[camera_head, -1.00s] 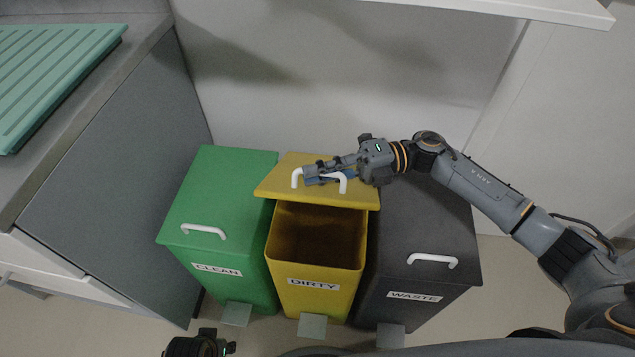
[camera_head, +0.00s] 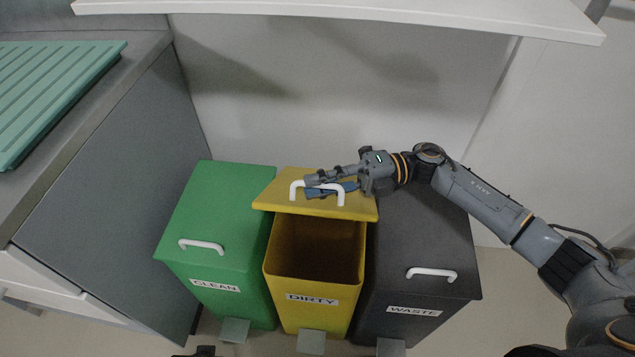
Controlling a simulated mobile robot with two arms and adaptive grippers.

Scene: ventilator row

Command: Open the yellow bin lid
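The yellow bin (camera_head: 312,317), labelled DIRTY, stands between two others. Its lid (camera_head: 268,196) is raised and tilted back, and the dark inside shows below its front edge. A white arched handle (camera_head: 294,191) is on the lid. My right gripper (camera_head: 310,186) reaches in from the right at this handle. Its two fingers are apart, one above and one below the handle's bar, with a gap visible between them. Whether they touch the bar is unclear. Only a dark sliver of my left gripper (camera_head: 203,351) shows at the bottom edge.
A closed green CLEAN bin (camera_head: 225,210) stands left and a closed dark grey WASTE bin (camera_head: 430,235) right, both close beside the yellow one. A counter (camera_head: 95,150) with a green ribbed tray (camera_head: 50,85) is at left. A white shelf (camera_head: 350,17) crosses the top.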

